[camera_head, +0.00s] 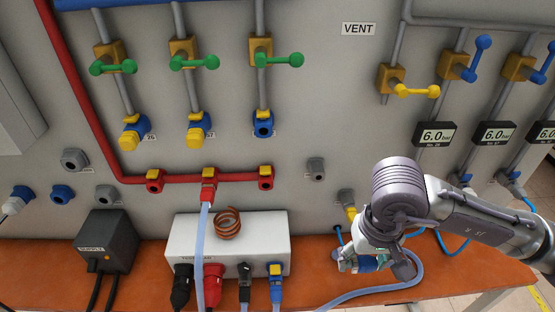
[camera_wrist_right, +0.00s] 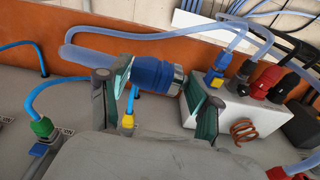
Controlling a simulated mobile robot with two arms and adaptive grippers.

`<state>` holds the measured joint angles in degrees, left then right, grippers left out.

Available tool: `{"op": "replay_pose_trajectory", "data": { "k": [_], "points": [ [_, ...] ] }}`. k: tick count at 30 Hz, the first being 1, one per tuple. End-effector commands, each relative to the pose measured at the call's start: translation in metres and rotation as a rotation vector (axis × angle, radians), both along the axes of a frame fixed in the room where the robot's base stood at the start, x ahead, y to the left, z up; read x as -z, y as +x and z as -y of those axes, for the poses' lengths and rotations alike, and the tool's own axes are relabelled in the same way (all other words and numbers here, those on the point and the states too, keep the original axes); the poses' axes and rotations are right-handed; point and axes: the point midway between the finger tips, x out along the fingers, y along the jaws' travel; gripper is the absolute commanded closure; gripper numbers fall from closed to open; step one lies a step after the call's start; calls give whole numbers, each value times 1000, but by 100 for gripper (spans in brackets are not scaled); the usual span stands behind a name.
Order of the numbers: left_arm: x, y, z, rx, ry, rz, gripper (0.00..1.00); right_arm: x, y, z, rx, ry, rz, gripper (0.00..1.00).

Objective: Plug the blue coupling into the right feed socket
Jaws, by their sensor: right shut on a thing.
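My right gripper (camera_head: 374,254) is low over the orange bench at the right, shut on the blue coupling (camera_head: 368,264). In the right wrist view the coupling (camera_wrist_right: 152,74) lies between the two fingers (camera_wrist_right: 160,98), with a metal collar at one end and a pale translucent hose at the other. The gripper partly hides it in the head view. The right feed socket (camera_head: 263,125) is a blue open port under the right green-handled valve, well up and left of the gripper. The two feed sockets left of it carry yellow-and-blue fittings (camera_head: 134,130). My left gripper is not in view.
A white box (camera_head: 190,243) with a copper coil (camera_head: 228,224) and several plugs stands on the orange bench (camera_head: 310,255). A red pipe (camera_head: 130,180) with ports runs below the feed sockets. The panel between the right feed socket and my right gripper is mostly clear, with a grey port (camera_head: 316,168).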

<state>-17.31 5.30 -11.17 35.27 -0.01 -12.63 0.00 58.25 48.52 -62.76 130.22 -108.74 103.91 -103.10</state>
Motion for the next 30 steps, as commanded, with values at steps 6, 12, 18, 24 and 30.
{"op": "replay_pose_trajectory", "data": {
  "k": [6,12,18,24,30],
  "points": [
    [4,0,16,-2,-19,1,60,-19,18,-58,236,45,-217,67],
    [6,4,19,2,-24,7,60,-46,31,-106,555,183,-510,67],
    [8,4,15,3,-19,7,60,-81,45,-141,879,460,-795,67],
    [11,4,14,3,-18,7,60,-119,61,-162,1100,807,-994,67],
    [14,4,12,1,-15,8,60,-159,87,-165,1189,1131,-1117,67]
  ]
}}
